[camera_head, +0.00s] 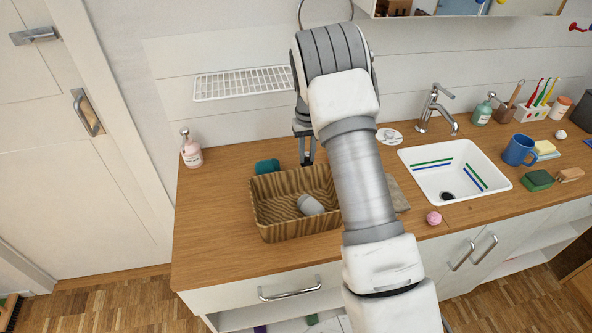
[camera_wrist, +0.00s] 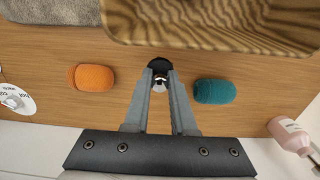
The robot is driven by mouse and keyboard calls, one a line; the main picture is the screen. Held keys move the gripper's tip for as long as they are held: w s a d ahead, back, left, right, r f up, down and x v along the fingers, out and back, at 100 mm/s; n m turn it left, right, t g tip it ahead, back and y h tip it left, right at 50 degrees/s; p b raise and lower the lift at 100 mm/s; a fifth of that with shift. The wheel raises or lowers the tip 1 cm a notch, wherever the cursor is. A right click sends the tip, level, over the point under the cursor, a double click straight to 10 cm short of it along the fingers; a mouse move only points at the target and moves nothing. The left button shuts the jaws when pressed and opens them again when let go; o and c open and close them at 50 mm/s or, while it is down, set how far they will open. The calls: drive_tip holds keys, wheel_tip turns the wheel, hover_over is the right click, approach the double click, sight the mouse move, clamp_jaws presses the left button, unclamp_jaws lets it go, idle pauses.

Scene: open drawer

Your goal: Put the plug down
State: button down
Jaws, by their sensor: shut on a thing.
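My gripper (camera_wrist: 160,76) is shut on a small plug (camera_wrist: 159,63) with a black round part and a shiny metal part between the fingertips. In the head view my gripper (camera_head: 307,160) points down over the counter, just behind the wicker basket (camera_head: 262,222). In the wrist view the plug is between an orange sponge-like piece (camera_wrist: 91,78) and a teal one (camera_wrist: 214,92), apart from both. Whether the plug touches the wooden counter (camera_wrist: 120,118) I cannot tell.
The basket holds a grey object (camera_head: 310,204). A grey cloth (camera_wrist: 50,10) lies beside the basket. A pink bottle (camera_head: 191,150) stands at the left, and a round white dial (camera_wrist: 14,98) is near the wall. The white sink (camera_head: 420,160) is to the right. Counter left of the basket is clear.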

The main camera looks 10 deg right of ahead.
drive_tip(key=a+f, duration=0.2)
drive_tip(key=a, duration=0.1)
drive_tip(key=shift+a, duration=0.15)
drive_tip(key=shift+f+p, duration=0.35)
drive_tip(key=shift+f, duration=1.65)
drive_tip(key=shift+f, duration=0.1)
drive_tip(key=c, duration=1.2)
unclamp_jaws()
drive_tip(key=shift+f, duration=0.15)
drive_tip(key=o, duration=0.5)
drive_tip(key=shift+c, duration=0.2)
drive_tip(key=shift+r, duration=0.2)
